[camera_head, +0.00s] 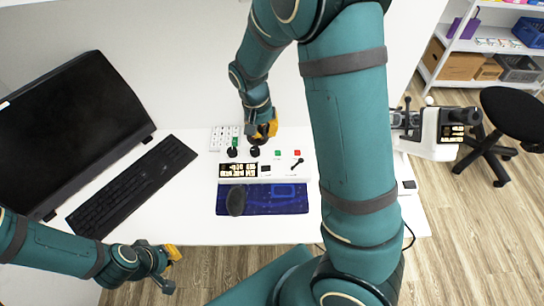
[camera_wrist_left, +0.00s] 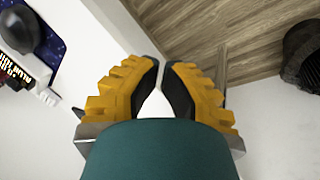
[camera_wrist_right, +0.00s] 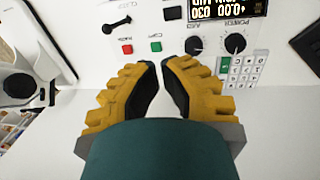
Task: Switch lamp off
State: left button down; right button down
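A white control panel (camera_head: 284,176) lies on the white table. It bears a lit display (camera_head: 238,170), a black lever (camera_head: 297,163), a green button (camera_head: 278,153), a red button (camera_head: 297,153), two black knobs (camera_wrist_right: 235,43) and a keypad (camera_head: 226,138). The labels are too small to read surely, so I cannot tell which control is the lamp's. My right gripper (camera_head: 260,138) is shut and empty above the panel's far edge; in the right wrist view its tips point between the green button (camera_wrist_right: 155,47) and the knobs. My left gripper (camera_head: 172,268) is shut and empty near the table's front edge.
A blue mat (camera_head: 285,208) with a dark rounded object (camera_head: 236,200) lies before the panel. A black monitor (camera_head: 70,130) and a keyboard (camera_head: 132,185) stand at left. A white device (camera_head: 438,135) is at right, partly behind my right arm. Shelves (camera_head: 490,45) and a stool (camera_head: 515,112) stand beyond.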

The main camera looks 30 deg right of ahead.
aim_at(274, 165)
jog(key=f+b, duration=0.1)
jog(key=f, duration=0.3)
jog(key=d+f+b, duration=0.1)
jog(key=f, duration=0.4)
jog(key=s+d+f+b, duration=0.1)
jog(key=f, duration=0.4)
jog(key=shift+r, duration=0.1)
jog(key=shift+s+d+f+t+y+b, duration=0.1)
jog(key=shift+f+t+y+b, duration=0.1)
jog(key=shift+f+y+b, duration=0.3)
jog(key=shift+s+d+f+t+y+b, duration=0.1)
jog(key=shift+f+t+y+b, duration=0.15)
jog(key=shift+b, duration=0.45)
jog(key=shift+a+r, duration=0.1)
jog(key=shift+a, duration=0.05)
jog(key=shift+r+p, duration=0.2)
jog(key=shift+p, duration=0.15)
jog(key=shift+r+p, duration=0.35)
jog(key=shift+r, duration=0.3)
